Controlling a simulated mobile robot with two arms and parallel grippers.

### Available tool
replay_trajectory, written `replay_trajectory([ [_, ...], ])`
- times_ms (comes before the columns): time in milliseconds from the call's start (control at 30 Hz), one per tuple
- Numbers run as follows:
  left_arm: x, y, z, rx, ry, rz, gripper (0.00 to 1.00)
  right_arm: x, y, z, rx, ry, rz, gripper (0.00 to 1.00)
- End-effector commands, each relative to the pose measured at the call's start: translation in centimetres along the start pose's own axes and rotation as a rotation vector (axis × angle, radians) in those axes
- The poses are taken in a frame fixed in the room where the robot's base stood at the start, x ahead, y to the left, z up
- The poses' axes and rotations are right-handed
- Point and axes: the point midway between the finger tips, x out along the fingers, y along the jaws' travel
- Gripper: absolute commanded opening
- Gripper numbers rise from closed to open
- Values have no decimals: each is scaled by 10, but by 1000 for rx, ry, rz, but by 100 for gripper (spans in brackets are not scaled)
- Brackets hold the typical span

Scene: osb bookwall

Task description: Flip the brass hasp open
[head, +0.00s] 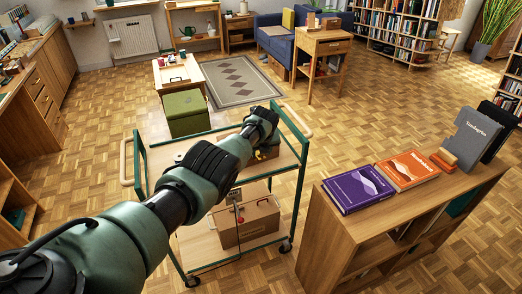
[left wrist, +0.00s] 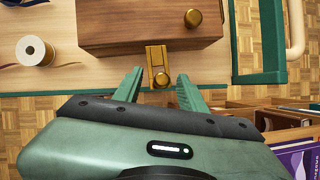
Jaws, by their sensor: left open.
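The brass hasp (left wrist: 156,58) shows in the left wrist view at the front edge of a brown wooden box (left wrist: 125,22), with a round brass knob at its lower end. The hasp lies along the box front; I cannot tell how far it is lifted. My left gripper (left wrist: 160,76) is open and empty, with one green finger on each side of the knob. I cannot tell whether either finger touches it. In the head view my left gripper (head: 262,122) is over the cart's top shelf and hides most of the box (head: 268,153). My right gripper is not in view.
The box stands on a green-framed cart (head: 303,180). A white roll (left wrist: 35,50) stands left of the box. A larger box (head: 247,222) is on the lower shelf. A low bookcase (head: 335,240) with a purple book (head: 357,188) and an orange book (head: 407,170) stands right.

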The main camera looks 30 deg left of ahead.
Motion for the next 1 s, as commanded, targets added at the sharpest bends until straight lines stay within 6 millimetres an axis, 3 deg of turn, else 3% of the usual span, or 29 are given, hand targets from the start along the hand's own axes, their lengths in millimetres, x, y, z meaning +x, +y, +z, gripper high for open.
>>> replay_trajectory([
  [167, -12, 0, 2, 1, 0, 0, 41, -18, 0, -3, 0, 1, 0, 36],
  [333, -34, 0, 3, 2, 1, 0, 41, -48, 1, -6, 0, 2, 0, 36],
  [533, -55, 1, 2, 0, -1, 0, 41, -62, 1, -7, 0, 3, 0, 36],
  [1000, -76, 2, 0, -1, 2, 1, 41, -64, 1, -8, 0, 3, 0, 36],
])
